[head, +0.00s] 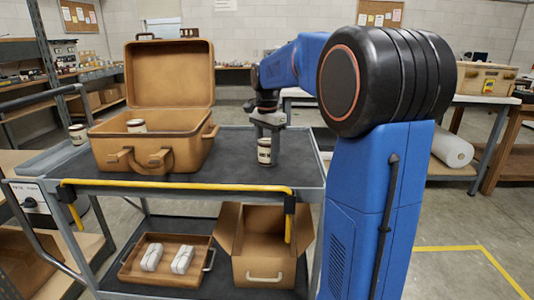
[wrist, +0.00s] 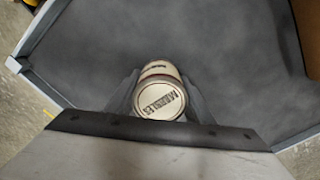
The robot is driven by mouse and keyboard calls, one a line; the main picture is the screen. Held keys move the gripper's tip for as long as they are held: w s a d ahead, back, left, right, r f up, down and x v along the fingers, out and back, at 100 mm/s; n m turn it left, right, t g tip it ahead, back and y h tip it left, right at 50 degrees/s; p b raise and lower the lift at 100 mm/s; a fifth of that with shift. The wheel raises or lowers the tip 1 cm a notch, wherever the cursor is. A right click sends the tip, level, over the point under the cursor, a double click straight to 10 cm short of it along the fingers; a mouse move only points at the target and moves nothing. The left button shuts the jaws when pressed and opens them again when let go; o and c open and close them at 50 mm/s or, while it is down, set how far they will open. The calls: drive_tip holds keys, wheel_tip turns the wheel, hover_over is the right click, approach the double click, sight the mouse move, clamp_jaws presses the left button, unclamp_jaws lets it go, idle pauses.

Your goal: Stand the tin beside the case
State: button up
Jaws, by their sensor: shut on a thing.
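My gripper (head: 267,130) points down over the right part of the cart's top and is shut on a small cream and brown labelled tin (head: 264,152). The tin is upright, to the right of the case and apart from it. In the wrist view the tin (wrist: 160,98) sits between both fingers, its lid toward the camera. I cannot tell whether its base touches the cart top. The open brown case (head: 188,150) stands on the left of the cart top, lid raised. Another similar tin (head: 136,126) shows inside the case.
The cart top (head: 235,150) is dark and clear between case and tin. A yellow rail (head: 170,186) runs along its front edge. A further tin (head: 77,134) stands left of the case. The lower shelf holds a tray (head: 200,278) with two white bundles and an open box (head: 268,245).

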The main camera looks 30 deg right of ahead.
drive_tip(key=o, duration=1.3)
drive_tip(key=shift+f, duration=0.1)
wheel_tip(320, 180, up, 12)
drive_tip(key=shift+r, duration=0.15)
